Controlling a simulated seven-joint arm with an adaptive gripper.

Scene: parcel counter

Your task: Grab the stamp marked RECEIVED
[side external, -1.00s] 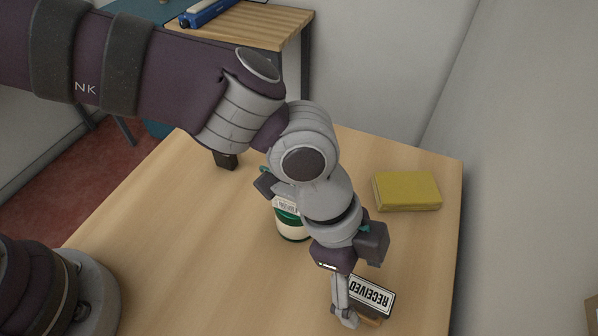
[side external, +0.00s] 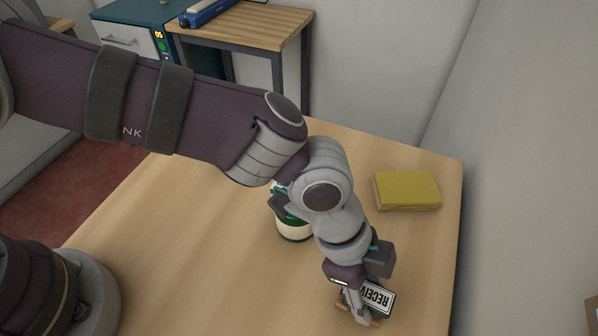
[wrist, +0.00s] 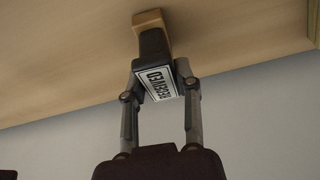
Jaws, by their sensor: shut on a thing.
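The RECEIVED stamp (side external: 380,299) is at the front right of the wooden counter, with a white label framed in black and a dark body. My gripper (side external: 356,311) is at the stamp, its fingers shut on it, and covers the left part of the label in the side view. In the wrist view the stamp (wrist: 158,85) sits between the two fingertips of my gripper (wrist: 158,75). Its label faces the camera, and a light wooden part shows at its far end. I cannot tell whether the stamp touches the counter.
A yellow pad or book (side external: 407,190) lies at the back right of the counter (side external: 190,240). A green and white container (side external: 294,231) stands behind my arm, partly hidden. A grey wall runs along the right. A wooden side table (side external: 255,35) holds a blue object (side external: 208,12).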

